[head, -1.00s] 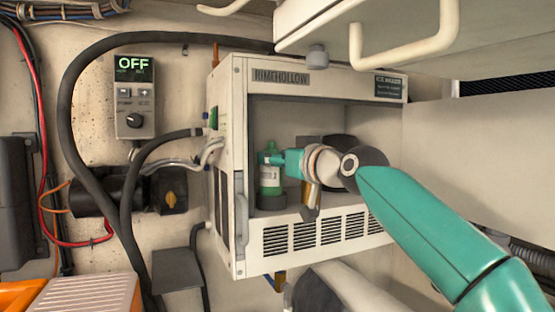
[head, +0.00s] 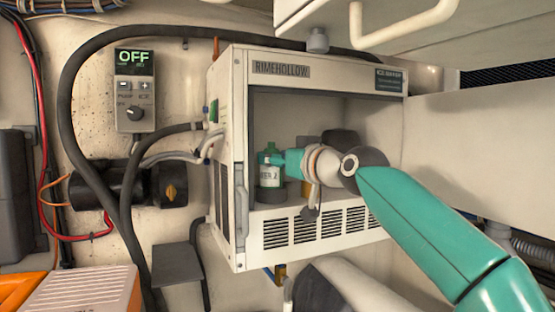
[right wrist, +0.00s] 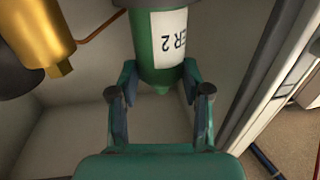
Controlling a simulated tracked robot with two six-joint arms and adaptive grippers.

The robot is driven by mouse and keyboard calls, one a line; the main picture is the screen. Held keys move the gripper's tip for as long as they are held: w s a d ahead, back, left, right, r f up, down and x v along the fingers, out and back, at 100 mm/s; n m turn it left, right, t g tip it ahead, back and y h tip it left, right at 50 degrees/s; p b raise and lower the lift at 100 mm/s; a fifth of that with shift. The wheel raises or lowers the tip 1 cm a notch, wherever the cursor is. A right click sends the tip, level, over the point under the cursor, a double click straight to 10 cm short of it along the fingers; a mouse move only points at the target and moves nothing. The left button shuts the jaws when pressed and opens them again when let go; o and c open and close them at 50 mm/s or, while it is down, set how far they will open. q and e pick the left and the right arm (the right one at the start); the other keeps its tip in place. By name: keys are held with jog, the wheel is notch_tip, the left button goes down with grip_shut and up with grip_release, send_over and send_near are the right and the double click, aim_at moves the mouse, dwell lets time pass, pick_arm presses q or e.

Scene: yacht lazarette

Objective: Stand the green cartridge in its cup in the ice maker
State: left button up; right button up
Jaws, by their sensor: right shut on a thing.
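The green cartridge (head: 272,159) with a white label ending in "ER 2" stands about upright inside the ice maker (head: 233,110), at the left of its open bay. Its lower end is inside a dark cup (head: 270,200) on the bay floor; how deep is hidden. My right gripper (head: 283,161) reaches in from the right and is shut on the cartridge's upper part. In the right wrist view the cartridge (right wrist: 160,55) appears upside down between the fingers (right wrist: 158,95), with the cup's dark edge at the top. My left gripper is not in view.
A brass part (right wrist: 45,30) and a dark round thing hang close beside the gripper in the bay. The bay's left wall is near the cartridge. A cabinet with a pale handle (head: 357,30) overhangs above. A control box (head: 134,95) reads OFF.

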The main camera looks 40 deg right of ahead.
jog(key=shift+f, duration=0.15)
jog(key=o, duration=1.2)
jog(key=shift+o, duration=0.2)
jog(key=s+a, duration=0.1)
jog(key=s, duration=1.1)
jog(key=shift+a, duration=0.4)
